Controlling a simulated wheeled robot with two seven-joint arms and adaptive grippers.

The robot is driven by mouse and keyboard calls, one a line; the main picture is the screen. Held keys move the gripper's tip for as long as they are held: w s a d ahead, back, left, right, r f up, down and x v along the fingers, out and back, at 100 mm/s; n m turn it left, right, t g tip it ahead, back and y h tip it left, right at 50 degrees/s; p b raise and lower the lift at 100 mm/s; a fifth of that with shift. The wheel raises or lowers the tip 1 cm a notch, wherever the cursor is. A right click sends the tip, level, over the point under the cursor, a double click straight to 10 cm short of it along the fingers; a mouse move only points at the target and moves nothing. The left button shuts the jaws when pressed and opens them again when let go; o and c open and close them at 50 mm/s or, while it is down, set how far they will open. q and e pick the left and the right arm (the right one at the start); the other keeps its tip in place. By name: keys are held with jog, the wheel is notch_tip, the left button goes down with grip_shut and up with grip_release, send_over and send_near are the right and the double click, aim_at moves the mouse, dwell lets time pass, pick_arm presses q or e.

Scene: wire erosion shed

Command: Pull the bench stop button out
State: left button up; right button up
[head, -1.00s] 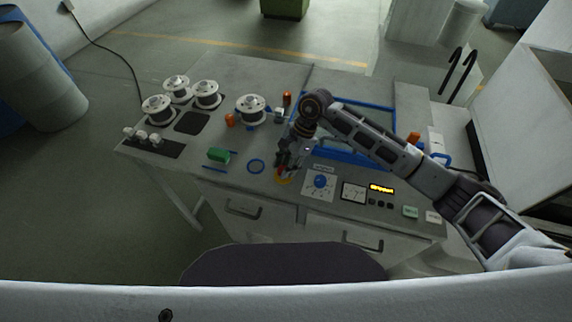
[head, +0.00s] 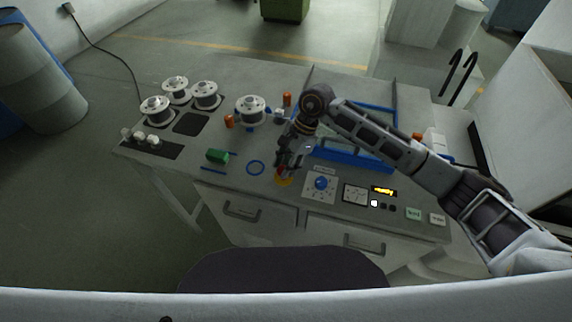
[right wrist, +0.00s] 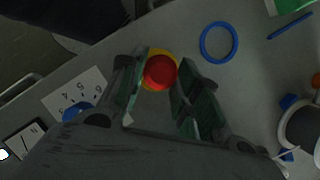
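The bench stop button is a red round cap (right wrist: 160,72) on a yellow base ring (right wrist: 152,51), near the bench's front edge. In the head view the yellow ring (head: 285,182) shows just below my right gripper (head: 282,168), which partly hides the red cap. In the right wrist view the two fingers of my right gripper (right wrist: 162,75) stand on either side of the red cap, close against its edges. It looks shut on the cap. How far the cap stands out is hard to judge. My left gripper is not in view.
A blue knob (head: 320,184) on a white dial plate, a meter (head: 355,194) and a lit yellow display (head: 383,190) sit to the right. A blue ring (head: 255,168) and a green block (head: 217,156) lie left. Several wire spools (head: 251,110) stand farther back.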

jog(key=o, duration=0.5)
jog(key=shift+r, duration=0.2)
jog(key=shift+c, duration=0.2)
jog(key=v, duration=1.2)
jog(key=shift+d+f, duration=0.1)
jog(key=shift+f, duration=0.05)
